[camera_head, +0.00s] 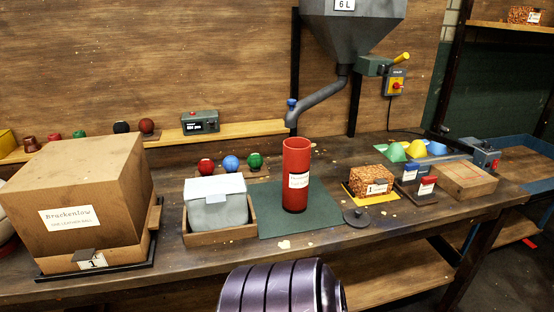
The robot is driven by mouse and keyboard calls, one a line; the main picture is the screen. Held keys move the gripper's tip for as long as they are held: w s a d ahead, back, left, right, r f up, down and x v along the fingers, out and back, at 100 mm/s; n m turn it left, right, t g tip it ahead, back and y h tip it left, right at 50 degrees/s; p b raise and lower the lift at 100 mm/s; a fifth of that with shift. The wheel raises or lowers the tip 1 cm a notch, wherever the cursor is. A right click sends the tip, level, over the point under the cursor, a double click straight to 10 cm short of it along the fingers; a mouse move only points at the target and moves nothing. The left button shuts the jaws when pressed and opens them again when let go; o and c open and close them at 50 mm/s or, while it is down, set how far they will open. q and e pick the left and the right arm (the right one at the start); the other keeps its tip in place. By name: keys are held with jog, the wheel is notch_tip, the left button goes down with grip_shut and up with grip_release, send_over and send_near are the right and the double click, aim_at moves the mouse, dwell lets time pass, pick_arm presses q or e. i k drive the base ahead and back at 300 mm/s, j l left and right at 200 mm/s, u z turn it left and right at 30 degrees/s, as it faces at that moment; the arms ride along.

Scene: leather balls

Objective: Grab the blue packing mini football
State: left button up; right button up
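A small blue ball (231,163) sits near the middle of the workbench, behind a grey-white lidded block in a wooden tray. It stands in a row between a red ball (206,166) on its left and a green ball (255,160) on its right. Its lower part is close to the block's top edge, and what supports it is hard to make out. I cannot read any marking on it. Neither of my grippers shows in the head view, and nothing is touching the ball.
A large cardboard box (85,190) fills the bench's left side. The wooden tray (220,236) holds the grey-white block (216,204). A tall red cylinder (296,178) stands on a green mat (262,222), below a hopper spout (320,97). A speckled box (372,181) sits to the right.

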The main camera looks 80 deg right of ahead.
aim_at(231, 164)
jog(key=l+z, duration=0.15)
jog(key=z, duration=2.15)
jog(key=l, duration=0.1)
